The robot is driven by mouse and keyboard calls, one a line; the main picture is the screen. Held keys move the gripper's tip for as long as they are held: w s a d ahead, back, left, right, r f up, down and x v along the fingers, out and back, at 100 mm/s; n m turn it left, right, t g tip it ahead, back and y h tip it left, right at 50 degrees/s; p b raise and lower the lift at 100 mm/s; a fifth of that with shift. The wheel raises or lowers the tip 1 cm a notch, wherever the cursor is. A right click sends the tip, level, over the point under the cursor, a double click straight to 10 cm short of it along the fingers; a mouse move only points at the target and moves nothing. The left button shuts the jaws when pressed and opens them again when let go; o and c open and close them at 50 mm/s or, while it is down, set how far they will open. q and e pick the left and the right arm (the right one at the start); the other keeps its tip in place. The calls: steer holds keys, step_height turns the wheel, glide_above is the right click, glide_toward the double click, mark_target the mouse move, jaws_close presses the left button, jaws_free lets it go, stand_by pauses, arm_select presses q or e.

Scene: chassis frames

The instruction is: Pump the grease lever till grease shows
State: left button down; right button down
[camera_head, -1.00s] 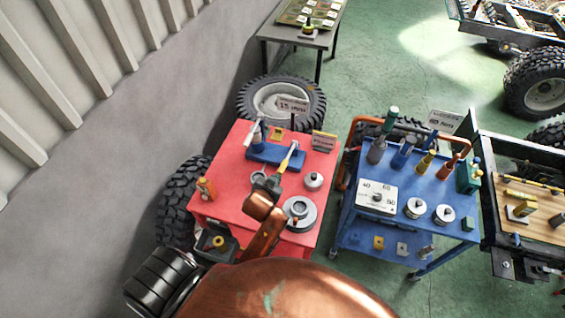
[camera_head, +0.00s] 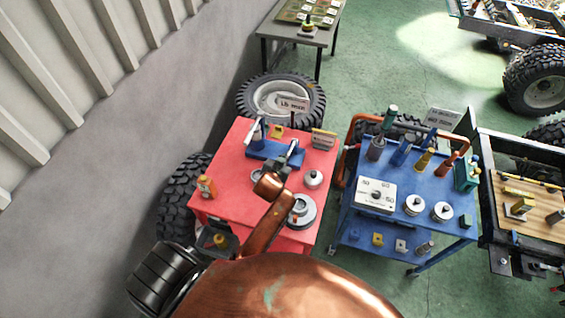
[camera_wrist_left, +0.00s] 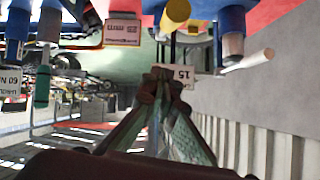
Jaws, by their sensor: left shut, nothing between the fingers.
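A blue base (camera_head: 262,151) stands on the red table (camera_head: 232,170) in the head view. A blue post with a pale rod (camera_head: 248,133) rises at its left end. In the left wrist view my shut fingertips (camera_wrist_left: 162,76) are below a yellow cylinder (camera_wrist_left: 175,14), probably the lever's handle; contact cannot be told. No grease can be made out. My right gripper is out of view.
On the red table are an orange bottle (camera_head: 206,187), a small round weight (camera_head: 313,178) and a grey round part (camera_head: 303,213). A blue cart (camera_head: 403,181) with tools stands to the right. A tyre (camera_head: 281,97) lies behind the table.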

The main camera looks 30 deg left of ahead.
arm_select(q)
steer(key=x, duration=0.3)
steer(key=shift+w+a+f, duration=0.1)
steer(key=shift+w, duration=0.15)
steer(key=shift+s+a+f+p, duration=0.1)
steer(key=shift+s+f+p, duration=0.2)
steer(key=shift+f, duration=0.3)
steer(key=shift+s+f+p, duration=0.15)
steer(key=shift+s+f, duration=0.15)
steer(key=shift+f, duration=0.35)
steer(key=shift+s+f, duration=0.3)
steer(key=shift+f, duration=0.3)
